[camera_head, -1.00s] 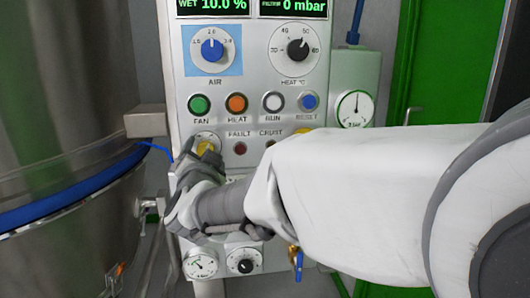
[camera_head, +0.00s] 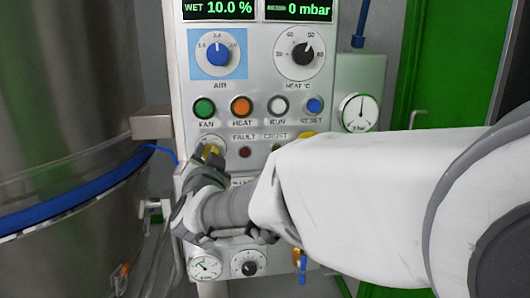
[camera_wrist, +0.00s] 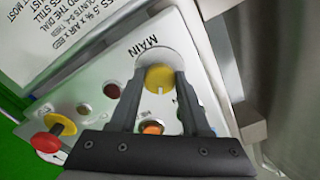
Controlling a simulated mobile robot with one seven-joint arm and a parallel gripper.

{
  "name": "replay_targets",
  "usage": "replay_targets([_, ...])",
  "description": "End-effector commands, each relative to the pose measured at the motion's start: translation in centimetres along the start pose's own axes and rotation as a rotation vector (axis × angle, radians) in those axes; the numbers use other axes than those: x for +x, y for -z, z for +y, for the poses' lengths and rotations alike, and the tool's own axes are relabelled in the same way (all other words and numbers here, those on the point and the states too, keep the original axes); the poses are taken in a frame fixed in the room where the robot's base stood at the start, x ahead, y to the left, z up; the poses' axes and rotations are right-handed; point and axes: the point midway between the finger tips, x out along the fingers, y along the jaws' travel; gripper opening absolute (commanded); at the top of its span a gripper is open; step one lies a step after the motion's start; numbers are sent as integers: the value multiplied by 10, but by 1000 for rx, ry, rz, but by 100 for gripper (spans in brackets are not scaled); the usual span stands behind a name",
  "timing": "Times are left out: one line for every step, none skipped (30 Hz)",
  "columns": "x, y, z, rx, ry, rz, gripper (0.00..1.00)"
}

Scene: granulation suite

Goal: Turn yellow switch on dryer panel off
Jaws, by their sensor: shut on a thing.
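The dryer panel (camera_head: 260,105) stands upright in the middle of the head view. Its yellow switch (camera_head: 211,151) is a round knob below the FAN button, partly hidden by my gripper (camera_head: 206,162). In the wrist view the yellow switch (camera_wrist: 160,77) sits on a pale round plate beside the word MAIN, with a light mark on its face. My gripper's two fingers (camera_wrist: 160,80) lie on either side of the knob, shut on it. The exact switch position is hard to read.
A red mushroom button (camera_wrist: 45,142) on a yellow base lies near the switch. The FAN button (camera_head: 204,108), HEAT button (camera_head: 241,107) and AIR dial (camera_head: 217,53) are above. A steel vessel (camera_head: 70,90) stands left. My arm covers the panel's lower right.

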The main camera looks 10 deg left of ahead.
Motion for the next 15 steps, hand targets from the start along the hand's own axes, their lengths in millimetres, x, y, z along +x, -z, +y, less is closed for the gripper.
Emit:
replay_targets([0, 2, -1, -24, -1, 0, 0])
replay_targets([0, 2, -1, -43, -1, 0, 0])
replay_targets([0, 2, -1, -68, -2, -1, 0])
replay_targets([0, 2, -1, -90, -2, -1, 0])
replay_targets([0, 3, -1, -112, -3, -2, 0])
replay_targets([0, 3, -1, -145, -2, -2, 0])
replay_targets([0, 3, -2, -171, -2, -1, 0])
replay_targets([0, 3, -2, -197, -2, -1, 0])
replay_targets([0, 3, -2, -234, -2, -2, 0])
replay_targets([0, 3, -2, -263, -2, -2, 0])
replay_targets([0, 3, -1, -291, -2, -3, 0])
replay_targets([0, 3, -1, -330, -2, -2, 0])
replay_targets([0, 3, -1, -358, -1, -2, 0])
replay_targets([0, 3, -1, -387, -1, -2, 0])
replay_targets([0, 3, -1, -425, -1, -3, 0])
